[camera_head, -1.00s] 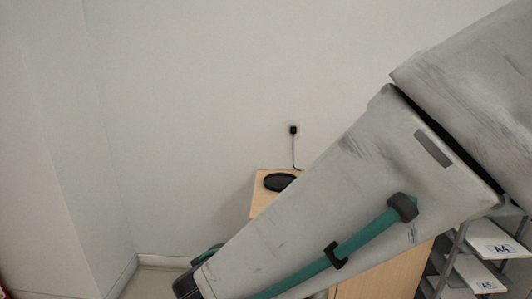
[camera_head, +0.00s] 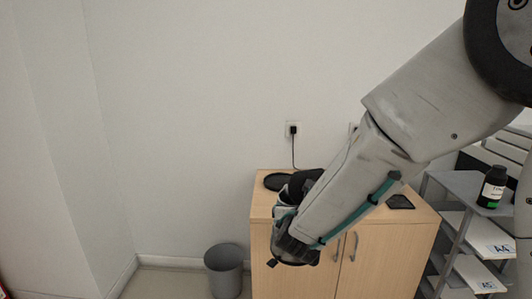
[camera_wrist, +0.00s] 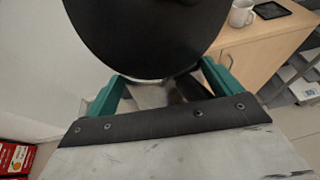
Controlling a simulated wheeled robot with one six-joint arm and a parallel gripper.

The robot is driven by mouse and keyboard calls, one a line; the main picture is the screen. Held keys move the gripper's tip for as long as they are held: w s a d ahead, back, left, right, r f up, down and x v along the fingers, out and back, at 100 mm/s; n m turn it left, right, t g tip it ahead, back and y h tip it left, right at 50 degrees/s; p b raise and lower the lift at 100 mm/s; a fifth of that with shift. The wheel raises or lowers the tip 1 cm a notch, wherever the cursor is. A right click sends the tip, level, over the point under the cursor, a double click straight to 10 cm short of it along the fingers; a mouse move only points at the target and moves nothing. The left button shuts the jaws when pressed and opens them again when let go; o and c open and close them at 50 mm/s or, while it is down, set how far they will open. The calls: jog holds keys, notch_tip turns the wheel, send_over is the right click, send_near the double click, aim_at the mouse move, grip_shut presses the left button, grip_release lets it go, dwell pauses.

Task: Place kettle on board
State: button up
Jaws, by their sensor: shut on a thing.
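In the wrist view my gripper (camera_wrist: 163,88) has its two teal fingers on either side of a dark and grey part, shut on the kettle (camera_wrist: 150,35). The kettle shows as a large black round shape filling the top middle; its handle is mostly hidden. In the head view my arm reaches down in front of the cabinet, and my gripper's fingertips and most of the kettle cannot be made out. A black oval plate (camera_head: 275,182) lies on the cabinet top, partly hidden by my arm. I cannot tell any other board.
The wooden cabinet (camera_head: 262,205) stands against the wall below a socket with a plugged cord (camera_head: 293,130). A white mug (camera_wrist: 242,14) and a dark square pad (camera_head: 400,202) are on its top. A grey bin (camera_head: 224,270) stands left; paper shelves (camera_head: 455,220) stand right.

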jog(key=w+d+f, duration=0.1)
jog(key=d, duration=0.2)
jog(key=w+d+f, duration=0.1)
jog(key=d, duration=0.1)
jog(key=w+d+f, duration=0.1)
jog(key=d, duration=0.2)
jog(key=shift+w+d, duration=0.3)
jog(key=d, duration=0.3)
jog(key=d+f+m+h, duration=0.1)
jog(key=d, duration=0.2)
jog(key=d+m+h, duration=0.1)
jog(key=d, duration=0.2)
jog(key=shift+w+d+f, duration=0.15)
jog(key=shift+w+f, duration=0.25)
